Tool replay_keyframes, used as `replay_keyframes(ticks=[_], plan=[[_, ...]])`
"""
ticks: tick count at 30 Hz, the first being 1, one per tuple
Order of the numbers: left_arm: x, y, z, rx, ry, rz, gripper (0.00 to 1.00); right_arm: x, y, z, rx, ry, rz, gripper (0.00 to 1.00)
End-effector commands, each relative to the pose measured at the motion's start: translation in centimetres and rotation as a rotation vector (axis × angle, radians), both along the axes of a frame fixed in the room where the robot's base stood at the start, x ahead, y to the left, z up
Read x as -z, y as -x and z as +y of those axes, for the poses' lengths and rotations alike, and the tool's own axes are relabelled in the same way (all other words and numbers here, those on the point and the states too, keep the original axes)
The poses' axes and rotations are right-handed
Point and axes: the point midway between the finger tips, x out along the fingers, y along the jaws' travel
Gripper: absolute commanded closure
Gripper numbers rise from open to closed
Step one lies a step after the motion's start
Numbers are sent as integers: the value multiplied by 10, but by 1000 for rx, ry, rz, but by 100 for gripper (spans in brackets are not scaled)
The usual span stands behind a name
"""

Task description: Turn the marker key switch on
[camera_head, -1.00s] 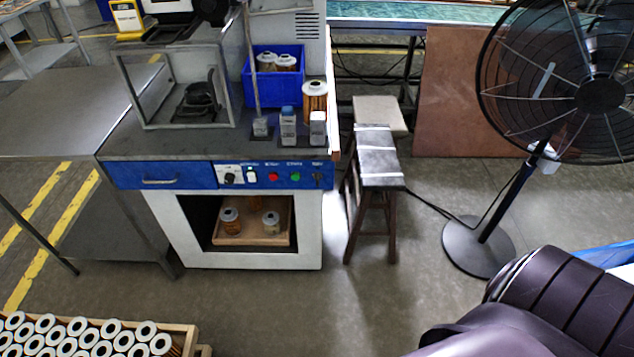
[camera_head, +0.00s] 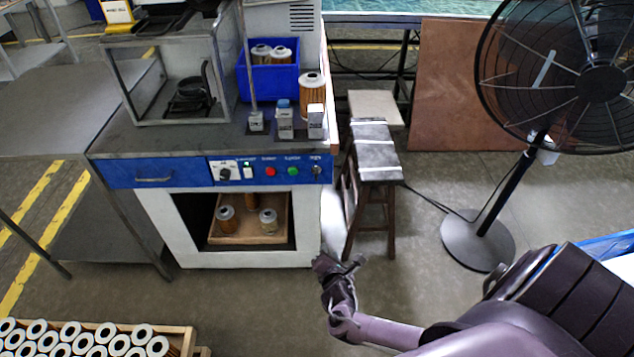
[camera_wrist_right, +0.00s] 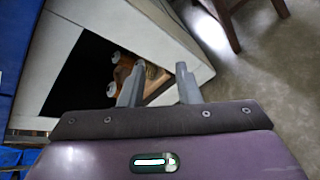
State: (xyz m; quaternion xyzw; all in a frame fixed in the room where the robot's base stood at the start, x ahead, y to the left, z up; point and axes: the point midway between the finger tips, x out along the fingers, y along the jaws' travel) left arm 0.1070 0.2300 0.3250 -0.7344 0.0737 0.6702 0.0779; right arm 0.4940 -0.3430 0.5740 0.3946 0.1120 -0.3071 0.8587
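The blue control panel (camera_head: 190,177) runs along the front of the marker workbench. At its right end is a small dark key switch (camera_head: 317,171), too small to read its position. My right gripper (camera_head: 337,262) is low in front of the bench's right side, below the panel and apart from it. In the right wrist view its two grey fingers (camera_wrist_right: 159,84) are spread with nothing between them. The key switch cannot be made out in that view. My left gripper is not in view.
A stool (camera_head: 377,160) and a fan (camera_head: 478,240) stand to the right. A cartridge crate (camera_head: 185,340) is front left.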

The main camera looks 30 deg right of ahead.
Motion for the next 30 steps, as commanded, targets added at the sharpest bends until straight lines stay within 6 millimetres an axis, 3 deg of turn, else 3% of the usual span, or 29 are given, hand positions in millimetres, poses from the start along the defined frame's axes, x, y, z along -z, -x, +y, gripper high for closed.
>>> replay_keyframes(ticks=[1,3,6,9,12,17,30], plan=[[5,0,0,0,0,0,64,-28,-20,0,-47,125,-23,70],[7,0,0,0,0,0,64,-66,-38,-1,-94,310,-35,70],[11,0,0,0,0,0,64,-113,-54,0,-127,535,-37,70],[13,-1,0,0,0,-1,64,-146,-61,1,-133,700,-26,70],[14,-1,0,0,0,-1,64,-166,-63,1,-131,799,-14,70],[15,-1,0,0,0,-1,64,-175,-69,-2,-127,850,-4,70],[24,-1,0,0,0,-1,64,-174,-123,-35,-128,849,-2,70]])
